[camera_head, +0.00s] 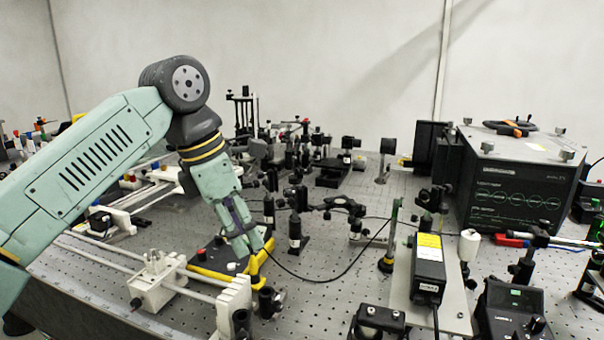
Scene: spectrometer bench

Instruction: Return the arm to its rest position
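My pale green arm reaches in from the left and bends down at a dark elbow joint. My gripper (248,247) points down over the front-left part of the bench, at a dark box with yellow edges (211,275). The fingertips overlap the box's right side in the picture; I cannot tell whether they touch it. The fingers look close together, but I cannot tell whether they are shut or hold anything.
White rails with a carriage (157,281) lie in front and left of the gripper. A black cable (335,279) and optic posts (295,235) stand close on its right. A large dark instrument (514,193) fills the back right.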

